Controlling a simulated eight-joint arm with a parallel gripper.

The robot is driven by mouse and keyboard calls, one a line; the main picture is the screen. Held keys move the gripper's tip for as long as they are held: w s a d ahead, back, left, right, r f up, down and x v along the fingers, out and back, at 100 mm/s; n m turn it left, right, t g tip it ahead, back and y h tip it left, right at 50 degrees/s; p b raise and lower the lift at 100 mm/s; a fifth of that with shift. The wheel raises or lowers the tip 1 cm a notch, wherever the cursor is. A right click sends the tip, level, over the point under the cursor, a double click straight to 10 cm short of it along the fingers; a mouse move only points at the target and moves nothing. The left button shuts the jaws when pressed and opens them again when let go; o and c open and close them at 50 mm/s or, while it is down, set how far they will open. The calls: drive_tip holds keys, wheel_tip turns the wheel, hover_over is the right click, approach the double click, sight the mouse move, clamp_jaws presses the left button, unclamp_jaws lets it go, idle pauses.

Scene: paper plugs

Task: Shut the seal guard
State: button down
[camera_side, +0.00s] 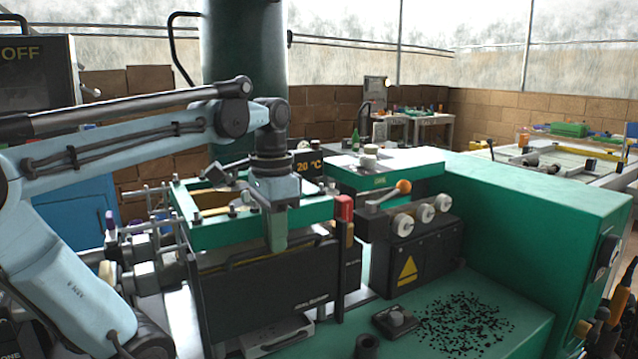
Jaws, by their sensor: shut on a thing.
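The seal guard appears to be the dark upright panel (267,292) with small pale lettering, on the front of the green-framed machine (190,222). My gripper (277,243) points straight down at the panel's upper edge, near its middle. Its fingers are shut on what looks like the top edge of the guard. The fingertips overlap the panel, so the exact grip is hidden. I cannot tell from this view how far the guard stands from its closed position.
Right of the guard are a red-capped post (344,208) and a dark control box (405,245) with white knobs and an orange-tipped lever (403,187). Black granules (465,318) lie on the green bench (500,285). A small dark block (395,322) sits in front.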

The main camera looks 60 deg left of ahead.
drive_tip(key=shift+d+r, duration=0.1)
drive_tip(key=shift+r, duration=1.5)
drive_tip(key=c, duration=1.3)
unclamp_jaws()
drive_tip(key=shift+r, duration=3.5)
drive_tip(key=w+d+f+t, duration=0.1)
drive_tip(key=d+f+t, duration=0.1)
drive_tip(key=f, duration=0.4)
drive_tip(key=w+d+f+t, duration=0.2)
drive_tip(key=d+f, duration=0.2)
drive_tip(key=f, duration=0.3)
drive_tip(key=w+d+f+t, duration=0.2)
drive_tip(key=d+f+t, duration=0.1)
drive_tip(key=f, duration=0.4)
drive_tip(key=shift+w+d, duration=0.25)
drive_tip(key=shift+d, duration=0.3)
